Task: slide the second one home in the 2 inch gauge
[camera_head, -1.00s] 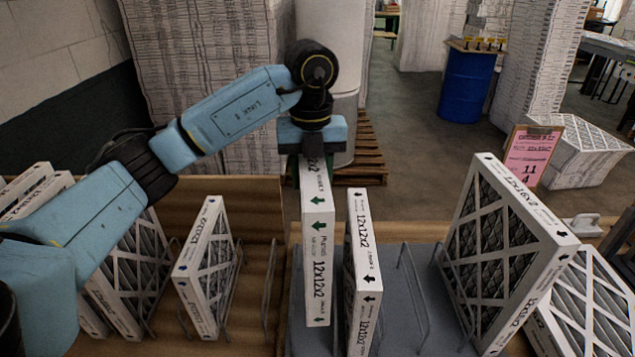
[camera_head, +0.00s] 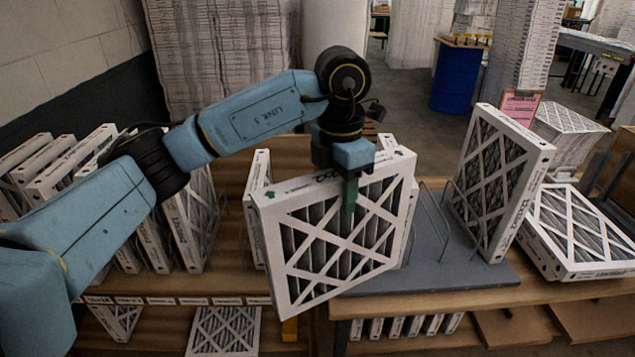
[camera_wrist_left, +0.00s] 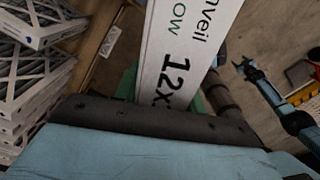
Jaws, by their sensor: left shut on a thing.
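My left gripper (camera_head: 350,190) is shut on a white-framed pleated filter (camera_head: 325,240) in the head view. Its green fingers grip the top edge, and the filter hangs turned, its mesh face towards the camera. In the left wrist view the held filter's edge (camera_wrist_left: 180,50) reads 12x. Another white filter (camera_head: 408,210) stands partly hidden behind it. The gauge seems to be the grey board (camera_head: 440,275) with wire dividers (camera_head: 432,225); the held filter's far side covers part of it. A dark claw at the end of a blue arm (camera_wrist_left: 245,68), apparently my right gripper, is small in the wrist view.
A large filter (camera_head: 495,185) leans on the board's right. Another filter (camera_head: 575,235) lies flat beyond it. Filters stand in the wooden rack (camera_head: 225,285) at left. A pink card (camera_head: 520,105) stands behind. Part of the grey board between dividers is bare.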

